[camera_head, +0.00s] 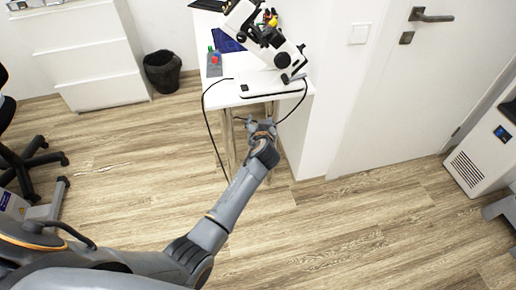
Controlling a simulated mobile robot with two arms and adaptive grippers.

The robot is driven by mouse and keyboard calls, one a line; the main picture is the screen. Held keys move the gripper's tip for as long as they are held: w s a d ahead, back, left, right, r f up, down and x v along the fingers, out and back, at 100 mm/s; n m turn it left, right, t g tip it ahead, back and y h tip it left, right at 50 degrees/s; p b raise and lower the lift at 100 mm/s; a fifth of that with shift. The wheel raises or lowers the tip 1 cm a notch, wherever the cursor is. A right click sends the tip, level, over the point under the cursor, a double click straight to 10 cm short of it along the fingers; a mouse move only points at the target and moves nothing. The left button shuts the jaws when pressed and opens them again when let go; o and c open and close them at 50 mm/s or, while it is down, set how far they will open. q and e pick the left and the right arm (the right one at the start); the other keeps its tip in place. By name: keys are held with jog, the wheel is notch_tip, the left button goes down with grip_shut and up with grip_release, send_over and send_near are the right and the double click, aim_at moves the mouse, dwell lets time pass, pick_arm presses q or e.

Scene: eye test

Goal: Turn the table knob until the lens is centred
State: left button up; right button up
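A white and black optical instrument (262,38) stands tilted on the white table (222,97) at the top of the view. A dark round part (283,60) shows on its lower right side; I cannot tell if it is the table knob. The lens is too small or hidden to make out. My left arm reaches up from the lower left. Its gripper (261,124) is in front of and below the table's front edge, apart from the instrument. Its fingers are too small to tell open from shut. My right gripper is not in view.
A grey item with green and red parts (214,62) sits left of the instrument. Black cables hang off the table's front. A black bin (162,72) and white drawers (92,60) stand left, a door (400,90) and white unit (480,160) right. The middle floor is clear.

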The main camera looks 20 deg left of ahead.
pick_arm(q)
jog(key=s+d+f+m+g+h+p, duration=0.1)
jog(key=s+f, duration=0.3)
jog(key=f, duration=0.5)
jog(key=shift+s+m+g+p, duration=0.3)
jog(key=shift+s+m+g, duration=0.05)
jog(key=shift+m+g, duration=0.05)
jog(key=s+f+m+g+h, duration=0.25)
jog(key=s+f+g, duration=0.25)
jog(key=s+f, duration=1.65)
jog(key=s+a+f+g, duration=0.1)
jog(key=s+f, duration=0.3)
jog(key=s, duration=0.7)
jog(key=s+f+g+h, duration=0.1)
jog(key=s+f, duration=0.3)
jog(key=s, duration=0.7)
jog(key=s+a+f+g, duration=0.1)
jog(key=s+f, duration=0.4)
jog(key=s, duration=0.6)
jog(key=shift+s+a+m+g, duration=0.3)
jog(key=shift+m+g, duration=0.05)
jog(key=shift+g, duration=0.55)
jog(key=shift+h, duration=0.25)
